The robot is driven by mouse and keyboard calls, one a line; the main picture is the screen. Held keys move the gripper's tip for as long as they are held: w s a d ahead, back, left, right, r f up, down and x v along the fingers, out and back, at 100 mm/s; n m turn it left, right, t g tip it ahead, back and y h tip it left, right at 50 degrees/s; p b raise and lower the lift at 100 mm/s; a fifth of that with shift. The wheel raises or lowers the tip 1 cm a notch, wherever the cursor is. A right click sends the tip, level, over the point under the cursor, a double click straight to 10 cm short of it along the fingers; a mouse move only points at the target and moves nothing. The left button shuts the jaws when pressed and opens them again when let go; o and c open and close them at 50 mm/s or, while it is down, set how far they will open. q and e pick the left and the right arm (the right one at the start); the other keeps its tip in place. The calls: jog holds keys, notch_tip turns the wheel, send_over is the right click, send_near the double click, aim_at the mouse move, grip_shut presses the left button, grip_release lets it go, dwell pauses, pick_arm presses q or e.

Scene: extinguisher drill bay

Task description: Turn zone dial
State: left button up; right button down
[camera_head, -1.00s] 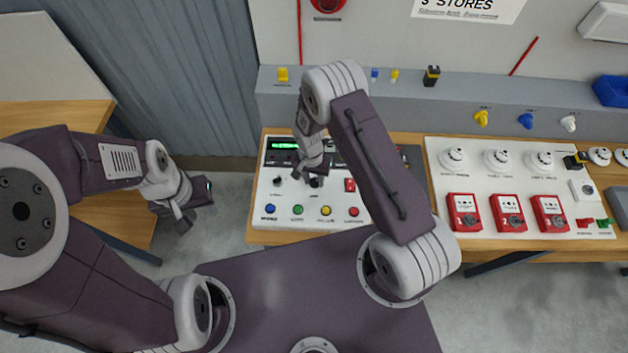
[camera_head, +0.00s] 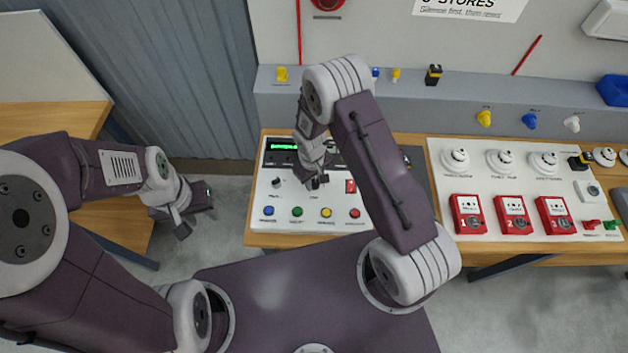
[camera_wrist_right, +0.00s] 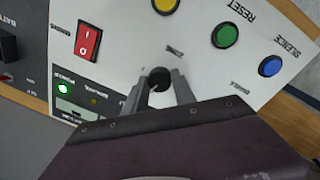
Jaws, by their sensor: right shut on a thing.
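The zone dial is a small black knob (camera_wrist_right: 159,79) on the white control panel (camera_head: 265,225); its label is too blurred to read surely. My right gripper (camera_head: 316,182) reaches down onto this knob, and in the right wrist view its two fingers (camera_wrist_right: 160,84) are shut on the knob's sides. The gripper hides most of the knob in the head view. A second dark knob (camera_head: 278,182) stands to the left on the same panel. My left gripper (camera_head: 182,224) hangs over the floor left of the panel, away from it; its jaw opening is unclear.
Blue (camera_wrist_right: 270,66), green (camera_wrist_right: 225,35) and yellow (camera_wrist_right: 165,5) buttons and a red rocker switch (camera_wrist_right: 88,40) sit close around the knob. A lit green display (camera_head: 284,146) lies behind. Red call points (camera_head: 468,215) stand on the board to the right.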

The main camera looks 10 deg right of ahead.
aim_at(314, 184)
jog(key=shift+w+r+n, duration=0.1)
jog(key=shift+n, duration=1.4)
jog(key=c, duration=1.3)
grip_release()
jog(key=shift+o, duration=1.3)
jog(key=shift+d, duration=0.1)
notch_tip(314, 184, up, 9)
jog(key=b, duration=0.1)
jog(key=shift+s+a+b, duration=0.2)
jog(key=shift+s+b, duration=0.1)
